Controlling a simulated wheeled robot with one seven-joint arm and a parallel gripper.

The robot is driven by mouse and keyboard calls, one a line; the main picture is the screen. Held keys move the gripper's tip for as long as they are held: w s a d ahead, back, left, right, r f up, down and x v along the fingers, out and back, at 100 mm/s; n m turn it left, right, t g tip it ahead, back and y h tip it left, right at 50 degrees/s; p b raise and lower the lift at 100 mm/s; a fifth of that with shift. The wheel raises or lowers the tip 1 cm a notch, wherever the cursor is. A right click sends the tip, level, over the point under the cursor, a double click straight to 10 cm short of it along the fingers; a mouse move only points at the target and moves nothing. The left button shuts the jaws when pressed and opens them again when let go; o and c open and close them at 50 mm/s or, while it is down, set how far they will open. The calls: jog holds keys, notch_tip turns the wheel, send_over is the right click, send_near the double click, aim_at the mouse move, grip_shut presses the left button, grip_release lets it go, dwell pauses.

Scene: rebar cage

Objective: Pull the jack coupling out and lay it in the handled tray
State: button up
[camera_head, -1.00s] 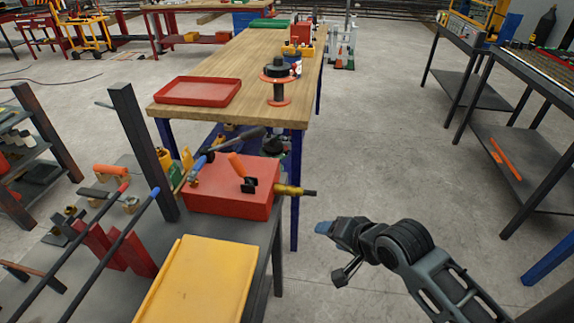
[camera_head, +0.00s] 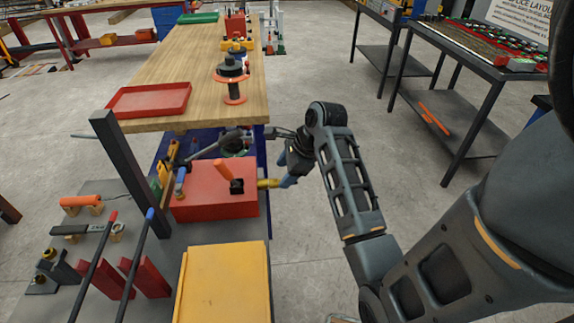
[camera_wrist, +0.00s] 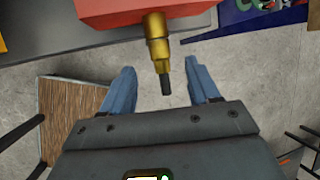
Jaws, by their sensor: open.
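The jack coupling (camera_head: 268,183) is a stepped brass cylinder sticking out of the right side of a red box (camera_head: 214,192). In the wrist view the coupling (camera_wrist: 158,45) hangs from the red box (camera_wrist: 140,8) and ends in a dark narrow tip. My gripper (camera_head: 288,178) is at the coupling's free end. Its blue fingers (camera_wrist: 160,75) are open, one on each side of the coupling, with gaps on both sides.
A red tray (camera_head: 150,100) and a black and orange spool (camera_head: 231,80) are on the wooden table (camera_head: 185,62) behind. A dark upright post (camera_head: 132,165) stands left of the box, near long bars.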

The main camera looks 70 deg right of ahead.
aim_at(277, 180)
jog(key=shift+x, duration=2.6)
jog(key=shift+c, duration=0.2)
grip_shut()
